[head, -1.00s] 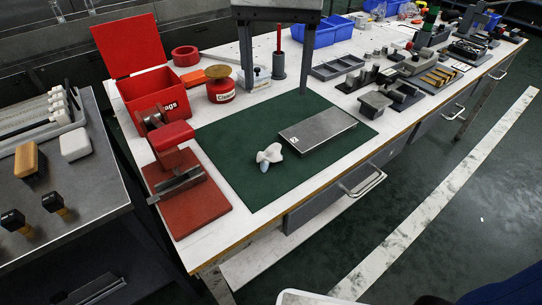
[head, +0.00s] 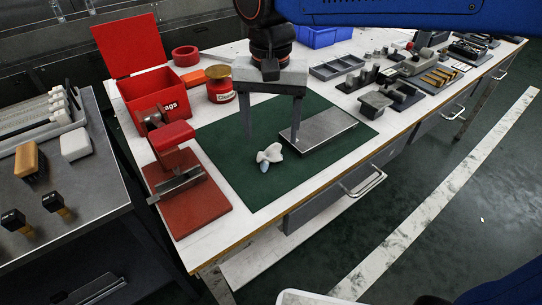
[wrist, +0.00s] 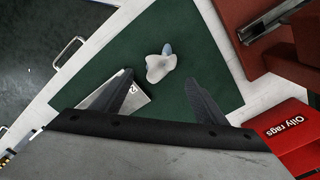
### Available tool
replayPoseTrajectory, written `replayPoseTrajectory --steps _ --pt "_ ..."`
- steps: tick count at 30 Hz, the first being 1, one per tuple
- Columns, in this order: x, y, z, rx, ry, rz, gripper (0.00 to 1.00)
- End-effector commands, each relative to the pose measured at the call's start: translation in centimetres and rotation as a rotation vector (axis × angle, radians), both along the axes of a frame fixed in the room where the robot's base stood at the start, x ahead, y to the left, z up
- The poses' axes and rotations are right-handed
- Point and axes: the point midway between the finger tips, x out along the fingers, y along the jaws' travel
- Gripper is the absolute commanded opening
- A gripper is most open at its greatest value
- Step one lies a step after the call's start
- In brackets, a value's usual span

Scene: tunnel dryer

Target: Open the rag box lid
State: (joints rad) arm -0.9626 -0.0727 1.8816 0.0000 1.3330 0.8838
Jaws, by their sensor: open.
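The red rag box (head: 158,96) stands at the back left of the bench, and its lid (head: 125,45) stands raised and open at the back. In the wrist view the box (wrist: 290,135) shows at the lower right with the words "Oily rags". My gripper (head: 269,145) is open and empty above the green mat, right of the box and clear of it. Its two fingers point down and also show spread in the wrist view (wrist: 160,85).
A white crumpled rag (head: 269,154) and a grey metal plate (head: 325,128) lie on the green mat (head: 240,185). A red vise (head: 180,165) stands in front of the box. A red can (head: 220,88) stands to its right.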

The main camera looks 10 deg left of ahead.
Motion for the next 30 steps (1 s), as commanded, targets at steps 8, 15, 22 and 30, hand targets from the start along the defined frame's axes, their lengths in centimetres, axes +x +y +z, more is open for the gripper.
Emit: replayPoseTrajectory --steps 8,15,22,30 --pt "0.1 -0.3 -3.2 -0.002 0.002 0.0 0.67" --pt "0.1 -0.2 -5.1 0.0 0.0 0.0 0.67" --pt "0.1 -0.2 -5.2 0.001 -0.001 0.0 0.67" --pt "0.1 -0.2 -5.2 0.0 0.0 0.0 0.23"
